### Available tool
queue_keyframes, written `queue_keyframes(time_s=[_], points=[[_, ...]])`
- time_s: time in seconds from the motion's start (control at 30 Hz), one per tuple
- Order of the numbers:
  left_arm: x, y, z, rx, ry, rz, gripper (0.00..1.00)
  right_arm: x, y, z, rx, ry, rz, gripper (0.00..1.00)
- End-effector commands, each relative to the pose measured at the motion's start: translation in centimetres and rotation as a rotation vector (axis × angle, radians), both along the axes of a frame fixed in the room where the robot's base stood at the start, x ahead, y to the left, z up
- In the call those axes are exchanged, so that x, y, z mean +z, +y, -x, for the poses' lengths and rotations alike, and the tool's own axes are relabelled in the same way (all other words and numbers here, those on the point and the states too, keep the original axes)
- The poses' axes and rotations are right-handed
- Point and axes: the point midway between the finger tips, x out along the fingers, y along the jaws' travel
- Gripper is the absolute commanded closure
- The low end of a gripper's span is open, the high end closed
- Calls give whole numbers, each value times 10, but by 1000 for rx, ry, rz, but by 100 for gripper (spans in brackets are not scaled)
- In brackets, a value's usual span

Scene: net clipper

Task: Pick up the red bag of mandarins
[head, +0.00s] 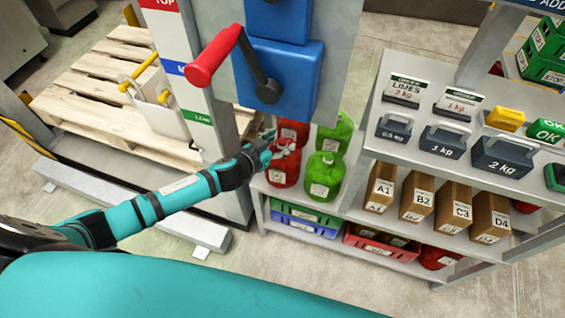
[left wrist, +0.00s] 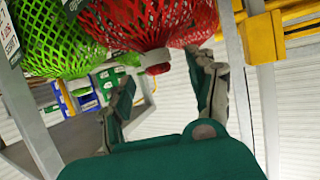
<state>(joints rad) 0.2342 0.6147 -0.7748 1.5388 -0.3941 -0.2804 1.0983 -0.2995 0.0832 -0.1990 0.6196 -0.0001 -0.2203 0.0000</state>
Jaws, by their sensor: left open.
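A red net bag of mandarins (head: 281,176) stands at the left front of the shelf, with a white label on it. A second red net bag (head: 293,131) stands behind it. My left gripper (head: 276,148) is at the top of the front red bag and covers part of it. In the left wrist view, red netting (left wrist: 140,22) fills the top, and a small red end with a pale band lies between the open fingers (left wrist: 165,88). I cannot tell whether the fingers touch the bag. My right gripper is not in view.
Two green net bags (head: 322,176) (head: 340,132) stand right of the red ones. A grey post with a red-handled lever (head: 214,58) rises close to my left arm. Labelled brown boxes (head: 417,200) and the counter with grey weights (head: 443,141) are to the right.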

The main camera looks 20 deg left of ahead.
Motion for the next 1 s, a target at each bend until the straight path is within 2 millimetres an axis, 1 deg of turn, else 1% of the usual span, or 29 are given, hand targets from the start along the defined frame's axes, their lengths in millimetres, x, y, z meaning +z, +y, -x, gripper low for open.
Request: queue_keyframes(time_s=[0.07, 0.17, 0.5, 0.53, 1.0], points=[[0, 0, 0, 0, 0, 0, 42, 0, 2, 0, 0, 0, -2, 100], [0, 0, 0, 0, 0, 0, 54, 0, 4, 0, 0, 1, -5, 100], [0, 1, 1, 0, 0, 0, 98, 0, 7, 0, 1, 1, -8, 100], [0, 1, 1, 0, 0, 0, 100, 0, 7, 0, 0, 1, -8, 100], [3, 0, 0, 0, -4, 1, 100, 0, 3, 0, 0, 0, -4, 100]])
